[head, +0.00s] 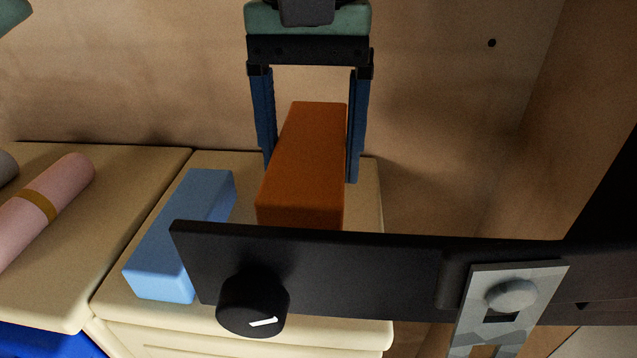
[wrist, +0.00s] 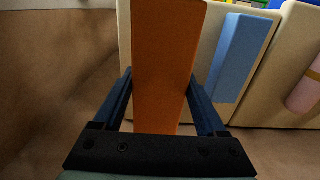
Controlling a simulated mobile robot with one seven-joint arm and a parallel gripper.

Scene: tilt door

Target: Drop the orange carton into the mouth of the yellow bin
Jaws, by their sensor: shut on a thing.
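The orange carton (head: 305,165) is a long upright-sided block over the cream unit. My gripper (head: 307,176) comes from the top of the head view, with one dark blue finger on each side of the carton, shut on it. The wrist view shows the carton (wrist: 165,60) running between the fingers of my gripper (wrist: 160,80). The carton's near lower end is hidden behind a dark bar in the head view. Whether it touches the surface below, I cannot tell. I cannot make out the yellow bin or its mouth in either view.
A light blue box (head: 185,235) lies left of the carton on the cream unit (head: 120,290). A pink roll with a gold band (head: 45,210) lies further left. A dark bar with a black knob (head: 252,303) crosses in front. A brown wall (head: 440,110) stands behind.

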